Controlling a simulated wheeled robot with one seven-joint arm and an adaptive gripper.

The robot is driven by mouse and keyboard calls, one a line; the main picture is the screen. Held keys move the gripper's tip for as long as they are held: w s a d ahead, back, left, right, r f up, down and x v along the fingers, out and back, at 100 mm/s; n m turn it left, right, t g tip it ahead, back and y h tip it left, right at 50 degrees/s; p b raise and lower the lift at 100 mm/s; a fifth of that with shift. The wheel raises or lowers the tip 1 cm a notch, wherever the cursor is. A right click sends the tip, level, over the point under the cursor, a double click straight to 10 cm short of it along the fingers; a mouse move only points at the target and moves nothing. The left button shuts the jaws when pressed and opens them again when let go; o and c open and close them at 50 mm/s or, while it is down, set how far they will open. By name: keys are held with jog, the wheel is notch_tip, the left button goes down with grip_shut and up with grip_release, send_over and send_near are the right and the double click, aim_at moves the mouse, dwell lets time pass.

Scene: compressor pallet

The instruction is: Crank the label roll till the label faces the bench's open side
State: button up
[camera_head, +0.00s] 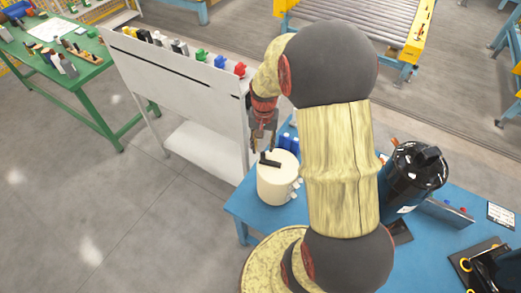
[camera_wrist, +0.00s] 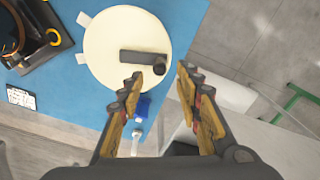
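The label roll (camera_head: 272,186) is a cream cylinder standing upright on the blue bench (camera_head: 240,208), near its left corner. A dark crank (camera_head: 270,163) lies across its top. In the wrist view the roll (camera_wrist: 105,38) is a pale disc; the crank arm (camera_wrist: 140,57) runs right from near its centre to a round knob (camera_wrist: 160,66) near the rim. Small pale tabs (camera_head: 296,189) stick out from the roll's right side; I cannot tell which is the label. My gripper (camera_head: 263,148) is open and empty, just above the crank; its fingertips (camera_wrist: 160,77) are spread apart near the knob.
A black canister (camera_head: 412,178) stands on the bench to the right, beyond my arm. Small blue items (camera_wrist: 142,106) sit close to the roll. Open floor (camera_head: 130,220) lies at the lower left.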

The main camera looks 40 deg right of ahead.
aim_at(263, 155)
jog(key=shift+f, duration=3.2)
jog(key=shift+c, duration=0.9)
grip_shut()
